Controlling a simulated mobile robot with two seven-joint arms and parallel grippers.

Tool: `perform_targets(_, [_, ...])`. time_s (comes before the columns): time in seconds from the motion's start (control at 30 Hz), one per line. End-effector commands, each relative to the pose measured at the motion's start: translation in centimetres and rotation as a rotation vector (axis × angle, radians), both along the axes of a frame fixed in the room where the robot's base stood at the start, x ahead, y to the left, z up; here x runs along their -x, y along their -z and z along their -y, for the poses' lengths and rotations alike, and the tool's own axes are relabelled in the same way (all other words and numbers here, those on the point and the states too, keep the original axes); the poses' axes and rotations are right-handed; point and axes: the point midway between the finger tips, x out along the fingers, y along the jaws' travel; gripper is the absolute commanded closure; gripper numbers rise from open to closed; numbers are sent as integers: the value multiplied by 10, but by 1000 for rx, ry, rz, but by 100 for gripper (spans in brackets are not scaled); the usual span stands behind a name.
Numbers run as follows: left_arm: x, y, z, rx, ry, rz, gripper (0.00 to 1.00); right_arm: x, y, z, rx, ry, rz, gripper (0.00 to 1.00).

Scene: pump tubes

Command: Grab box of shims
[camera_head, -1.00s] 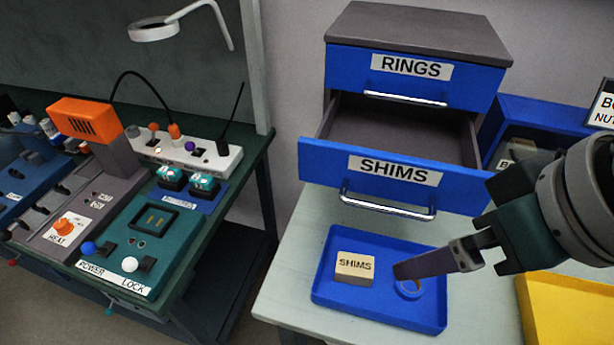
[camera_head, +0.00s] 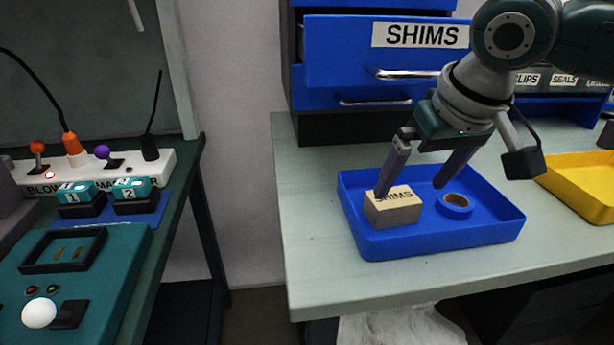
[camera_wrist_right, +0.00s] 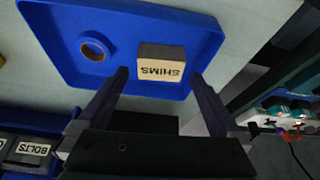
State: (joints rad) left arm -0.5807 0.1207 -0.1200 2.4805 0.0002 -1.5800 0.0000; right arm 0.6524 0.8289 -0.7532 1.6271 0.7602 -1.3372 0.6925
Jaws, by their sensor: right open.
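The box of shims (camera_head: 393,208) is a small tan block labelled SHIMS. It sits in the left part of a blue tray (camera_head: 440,240) on the pale worktop. My right gripper (camera_head: 411,190) is open and empty above the tray. In the head view one finger overlaps the box and the other is to its right, near a blue ring. In the right wrist view the box (camera_wrist_right: 161,62) shows ahead between the two open fingers (camera_wrist_right: 160,80). I cannot tell whether a finger touches it. My left gripper is not in view.
A blue ring (camera_head: 455,205) lies in the tray, right of the box. The SHIMS drawer (camera_head: 390,55) juts out behind. A yellow tray (camera_head: 585,185) is at the right. A teal control panel (camera_head: 80,280) stands on the left bench. The worktop left of the tray is clear.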

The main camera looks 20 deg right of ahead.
Motion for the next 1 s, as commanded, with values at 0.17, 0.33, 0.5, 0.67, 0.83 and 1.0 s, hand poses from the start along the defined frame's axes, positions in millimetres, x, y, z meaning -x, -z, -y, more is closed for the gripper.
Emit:
perform_targets(0.17, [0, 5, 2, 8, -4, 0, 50, -7, 17, 0, 1, -2, 1, 0])
perform_targets(0.33, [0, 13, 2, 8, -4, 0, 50, -16, 39, 0, 0, -2, 0, 0])
perform_targets(0.5, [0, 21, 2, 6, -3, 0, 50, -25, 60, 2, 1, -3, 1, 0])
perform_targets(0.67, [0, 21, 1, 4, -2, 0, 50, -28, 63, 2, 2, -4, 2, 0])
perform_targets(0.83, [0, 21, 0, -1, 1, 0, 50, -27, 63, 2, 2, -4, 2, 2])
perform_targets(1.0, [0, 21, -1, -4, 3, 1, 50, -27, 63, 2, 2, -4, 1, 21])
